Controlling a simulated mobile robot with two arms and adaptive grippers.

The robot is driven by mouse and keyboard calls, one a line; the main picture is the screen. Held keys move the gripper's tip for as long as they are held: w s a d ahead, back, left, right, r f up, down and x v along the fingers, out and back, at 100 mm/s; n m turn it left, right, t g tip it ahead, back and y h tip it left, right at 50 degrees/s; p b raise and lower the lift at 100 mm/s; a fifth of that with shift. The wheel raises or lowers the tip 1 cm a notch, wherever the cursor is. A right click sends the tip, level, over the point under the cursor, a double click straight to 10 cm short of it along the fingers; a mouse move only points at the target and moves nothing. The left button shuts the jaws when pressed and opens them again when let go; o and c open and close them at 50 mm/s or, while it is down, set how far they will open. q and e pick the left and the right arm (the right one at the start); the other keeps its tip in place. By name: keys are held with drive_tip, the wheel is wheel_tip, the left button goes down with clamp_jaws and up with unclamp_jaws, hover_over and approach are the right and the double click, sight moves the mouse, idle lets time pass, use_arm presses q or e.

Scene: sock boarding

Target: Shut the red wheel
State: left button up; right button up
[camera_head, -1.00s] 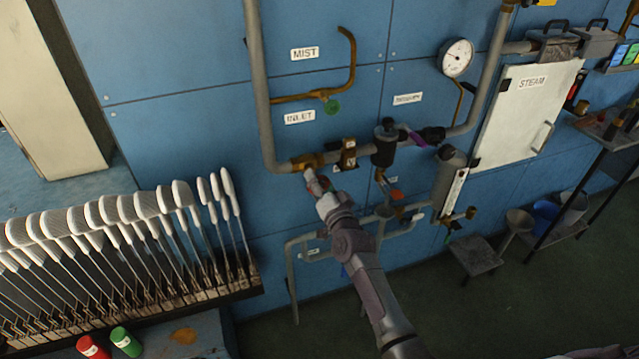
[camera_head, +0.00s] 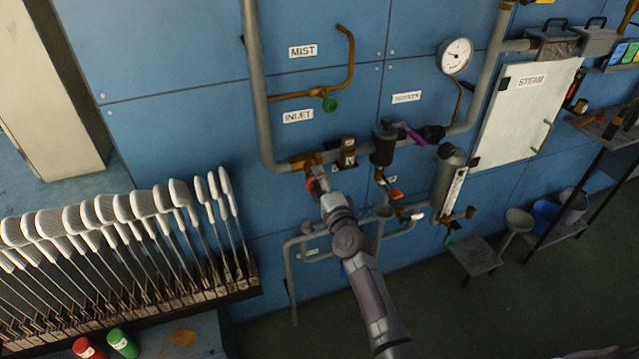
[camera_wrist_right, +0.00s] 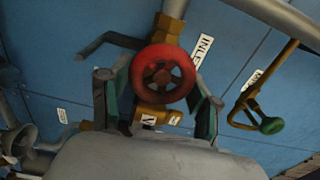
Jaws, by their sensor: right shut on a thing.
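The red wheel (camera_wrist_right: 163,74) is a round spoked handwheel on the brass inlet valve, under the INLET label (camera_head: 298,116). In the right wrist view it sits between the two fingers of my right gripper (camera_wrist_right: 160,100). In the head view the red wheel (camera_head: 311,184) shows only in part, behind the right gripper (camera_head: 318,181). The right gripper is shut on the wheel's rim. My left gripper is not in view.
A green wheel (camera_head: 330,104) hangs on the MIST pipe above. A dark cylindrical fitting (camera_head: 384,146) and a pressure gauge (camera_head: 456,56) stand to the right. A rack of white sock boards (camera_head: 110,207) stands at the left.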

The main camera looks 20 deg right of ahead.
drive_tip(key=shift+a+f, duration=0.1)
drive_tip(key=shift+f, duration=0.05)
idle(0.4)
drive_tip(key=o, duration=1.2)
drive_tip(key=shift+c, duration=0.2)
drive_tip(key=s, duration=1.2)
drive_tip(key=shift+d, duration=0.25)
